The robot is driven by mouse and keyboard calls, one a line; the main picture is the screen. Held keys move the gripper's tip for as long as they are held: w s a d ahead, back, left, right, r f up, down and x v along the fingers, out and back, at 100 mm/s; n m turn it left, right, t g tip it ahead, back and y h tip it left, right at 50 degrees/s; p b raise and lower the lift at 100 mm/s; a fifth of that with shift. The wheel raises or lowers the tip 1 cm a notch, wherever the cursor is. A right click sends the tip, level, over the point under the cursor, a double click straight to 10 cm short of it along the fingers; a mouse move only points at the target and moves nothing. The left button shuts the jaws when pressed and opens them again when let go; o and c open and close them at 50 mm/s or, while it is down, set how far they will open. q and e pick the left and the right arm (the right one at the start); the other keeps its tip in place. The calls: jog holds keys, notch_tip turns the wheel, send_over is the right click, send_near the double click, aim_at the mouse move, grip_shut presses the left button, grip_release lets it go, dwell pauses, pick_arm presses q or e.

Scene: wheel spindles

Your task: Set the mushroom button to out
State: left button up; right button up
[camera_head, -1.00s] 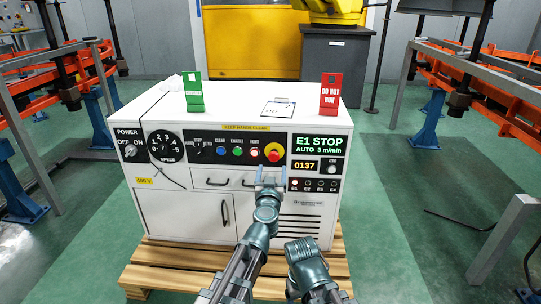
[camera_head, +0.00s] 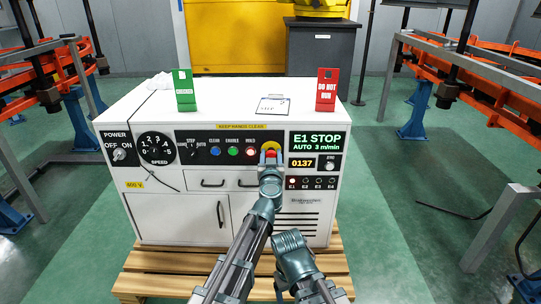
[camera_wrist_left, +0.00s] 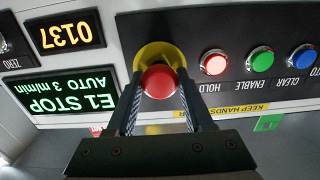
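The red mushroom button (camera_wrist_left: 159,82) sits on a yellow round plate (camera_wrist_left: 158,54) on the console's dark panel. In the head view the button (camera_head: 270,147) is partly covered by my left gripper (camera_head: 270,157). In the left wrist view the gripper's two fingers (camera_wrist_left: 159,88) stand apart on either side of the button, with the tips close to the yellow plate. Slim gaps seem to show beside the button; I cannot tell whether the fingers touch it. The console display (camera_head: 317,141) reads E1 STOP, AUTO 3 m/min. My right gripper is not visible.
The white console (camera_head: 160,205) stands on a wooden pallet (camera_head: 155,270). The blue, green and red lit buttons (camera_head: 250,151) sit left of the mushroom button. A green sign (camera_head: 184,90), a red DO NOT RUN sign (camera_head: 326,90) and a clipboard (camera_head: 273,105) are on top.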

pick_arm(q)
grip_shut()
dwell(1.0)
